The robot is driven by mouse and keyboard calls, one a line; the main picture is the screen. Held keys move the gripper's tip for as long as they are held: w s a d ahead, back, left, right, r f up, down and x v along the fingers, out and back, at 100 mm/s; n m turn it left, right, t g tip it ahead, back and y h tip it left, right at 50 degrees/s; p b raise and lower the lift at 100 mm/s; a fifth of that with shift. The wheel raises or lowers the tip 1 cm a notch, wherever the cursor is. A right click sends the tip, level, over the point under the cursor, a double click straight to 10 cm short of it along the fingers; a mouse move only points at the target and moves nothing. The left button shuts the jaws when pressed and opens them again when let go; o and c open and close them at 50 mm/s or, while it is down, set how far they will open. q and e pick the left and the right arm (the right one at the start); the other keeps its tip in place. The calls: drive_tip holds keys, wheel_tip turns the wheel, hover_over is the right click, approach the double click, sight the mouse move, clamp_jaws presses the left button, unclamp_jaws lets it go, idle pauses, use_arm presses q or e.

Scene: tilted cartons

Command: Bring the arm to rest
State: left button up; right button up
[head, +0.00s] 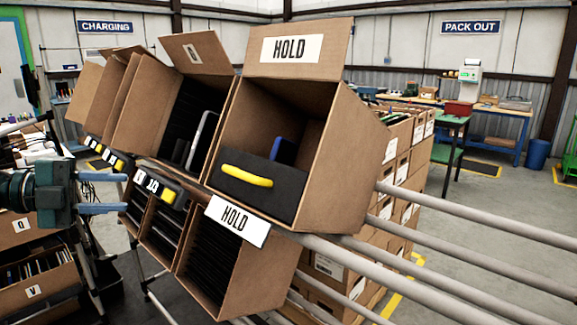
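My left gripper (112,193) comes in from the left edge. Its two blue-grey fingers point right and stand apart with nothing between them. It is in front of the row of tilted cartons, left of the carton marked HOLD (340,140). That carton is open toward me. It holds a black panel with a yellow handle (247,176) and a blue item (284,150) behind it. My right gripper is not in view.
More tilted cartons (132,103) line the rack to the left, with others below, including one under a second HOLD label (236,222). Grey rails (480,262) run to the right. A blue bench (505,110) and bin (537,153) stand at the back right. Open floor lies there.

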use_arm(q)
drive_tip(key=s+d+f+n+t+h+p, duration=0.1)
drive_tip(key=d+f+n+t+p, duration=0.2)
drive_tip(key=d+f+n+t, duration=0.75)
drive_tip(key=s+d+f+n+g+y+p, duration=0.1)
drive_tip(key=s+d+f+n+g+y, duration=0.2)
drive_tip(key=s+f+n+y, duration=0.3)
drive_tip(key=s+d+f+n+g+y+p, duration=0.1)
drive_tip(key=s+d+f+n+g+y, duration=0.2)
drive_tip(key=s+f+n+y, duration=0.3)
drive_tip(key=s+f+n, duration=0.4)
drive_tip(key=s+f, duration=0.5)
drive_tip(key=f, duration=0.6)
drive_tip(key=shift+s, duration=0.35)
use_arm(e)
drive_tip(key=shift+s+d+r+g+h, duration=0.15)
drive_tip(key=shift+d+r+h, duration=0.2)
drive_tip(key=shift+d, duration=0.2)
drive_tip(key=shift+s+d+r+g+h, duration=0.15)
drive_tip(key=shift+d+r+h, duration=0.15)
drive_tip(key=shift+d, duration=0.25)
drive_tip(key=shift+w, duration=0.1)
